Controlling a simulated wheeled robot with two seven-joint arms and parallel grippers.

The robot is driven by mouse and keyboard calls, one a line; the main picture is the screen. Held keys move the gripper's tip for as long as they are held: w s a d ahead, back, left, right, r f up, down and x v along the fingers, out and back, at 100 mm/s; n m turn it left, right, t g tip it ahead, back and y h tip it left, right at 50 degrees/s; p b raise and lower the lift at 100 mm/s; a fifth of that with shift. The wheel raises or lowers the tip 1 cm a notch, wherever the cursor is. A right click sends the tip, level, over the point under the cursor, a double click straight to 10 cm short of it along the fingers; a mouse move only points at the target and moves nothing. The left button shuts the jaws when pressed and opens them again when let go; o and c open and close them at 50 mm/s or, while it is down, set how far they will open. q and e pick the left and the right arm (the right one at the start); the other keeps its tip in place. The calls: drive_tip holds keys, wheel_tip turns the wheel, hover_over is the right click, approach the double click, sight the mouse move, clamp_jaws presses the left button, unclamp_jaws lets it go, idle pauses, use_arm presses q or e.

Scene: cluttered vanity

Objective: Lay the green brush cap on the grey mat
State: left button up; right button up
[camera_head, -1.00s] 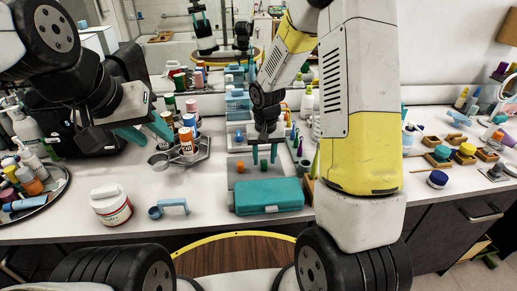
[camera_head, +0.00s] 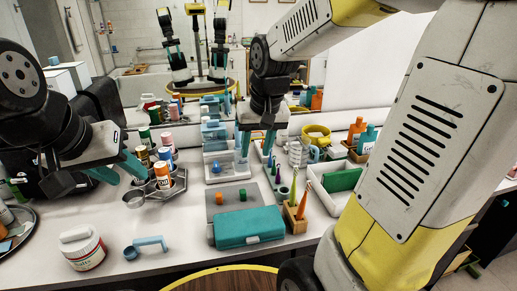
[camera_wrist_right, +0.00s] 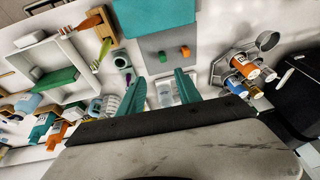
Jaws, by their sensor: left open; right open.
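The small green brush cap (camera_head: 242,195) stands upright on the grey mat (camera_head: 231,208), beside a similar orange cap (camera_head: 219,198). The green cap also shows on the mat in the right wrist view (camera_wrist_right: 185,51), where nothing is touching it. My right gripper (camera_head: 256,146) is open and empty, beyond the mat and above the area of the white tray. Its two teal fingers (camera_wrist_right: 160,80) stand apart in the wrist view, short of the caps. My left gripper (camera_head: 136,170) is open at the left, near the metal tray of bottles, apart from the mat.
A teal case (camera_head: 247,229) lies at the mat's front edge. A wooden holder (camera_head: 295,221) with brushes stands to its right. A metal tray (camera_head: 172,188) with several bottles is left of the mat. A white tray (camera_head: 230,172) lies behind it. A white jar (camera_head: 82,247) stands front left.

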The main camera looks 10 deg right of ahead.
drive_tip(key=s+r+t+y, duration=0.1)
drive_tip(key=s+r, duration=0.4)
drive_tip(key=s, duration=0.6)
drive_tip(key=shift+s+d+t, duration=0.35)
drive_tip(key=shift+d+t, duration=0.1)
drive_tip(key=shift+t, duration=0.45)
drive_tip(key=shift+r, duration=0.1)
